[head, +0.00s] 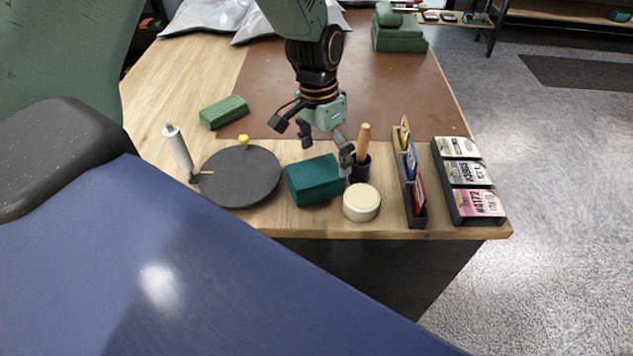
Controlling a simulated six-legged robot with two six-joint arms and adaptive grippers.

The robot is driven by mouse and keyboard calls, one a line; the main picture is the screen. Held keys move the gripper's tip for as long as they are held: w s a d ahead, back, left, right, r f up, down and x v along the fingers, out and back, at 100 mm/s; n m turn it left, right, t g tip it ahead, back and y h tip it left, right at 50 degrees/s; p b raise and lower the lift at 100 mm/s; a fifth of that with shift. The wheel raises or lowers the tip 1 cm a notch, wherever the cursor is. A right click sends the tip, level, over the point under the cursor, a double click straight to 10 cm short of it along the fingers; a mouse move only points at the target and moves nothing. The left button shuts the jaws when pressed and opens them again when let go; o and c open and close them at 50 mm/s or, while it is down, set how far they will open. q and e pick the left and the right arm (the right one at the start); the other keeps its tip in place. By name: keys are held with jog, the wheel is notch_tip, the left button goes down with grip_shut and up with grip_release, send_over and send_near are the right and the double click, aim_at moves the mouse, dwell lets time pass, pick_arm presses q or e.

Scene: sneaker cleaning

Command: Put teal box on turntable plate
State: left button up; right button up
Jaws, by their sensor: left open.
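The teal box (312,181) sits on the wooden table near its front edge, just right of the turntable plate. The turntable plate (240,180) is a dark grey disc, with a small yellow knob-like piece at its far rim and a yellow pointer at its left. My left gripper (325,142) is open above and behind the teal box. One finger hangs near the box's right end, close to the dark cup; I cannot tell whether it touches either. Nothing shows between the fingers. My right gripper is not in view.
A cream round tin (361,202), a dark cup with a wooden handle (363,150), a card holder (411,185) and a label tray (470,180) crowd the right. The brown mat (400,85) is mostly clear.

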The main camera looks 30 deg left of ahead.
aim_at(316, 171)
pick_arm(q)
jog(key=a+m, duration=0.1)
jog(key=a+m+y, duration=0.1)
jog(key=shift+w+r+m, duration=0.15)
jog(key=shift+w+m, duration=0.1)
jog(key=shift+m, duration=0.15)
jog(key=shift+a+m, duration=0.35)
jog(key=shift+m, duration=0.05)
jog(key=shift+s+a+f, duration=0.1)
jog(key=shift+f, duration=0.55)
jog(key=f, duration=0.5)
jog(key=shift+s+d+f+p, duration=0.15)
jog(key=shift+d+f+p, duration=0.05)
jog(key=shift+d+p, duration=0.15)
jog(key=shift+a+f, duration=0.15)
jog(key=shift+f, duration=0.45)
jog(key=shift+c, duration=0.2)
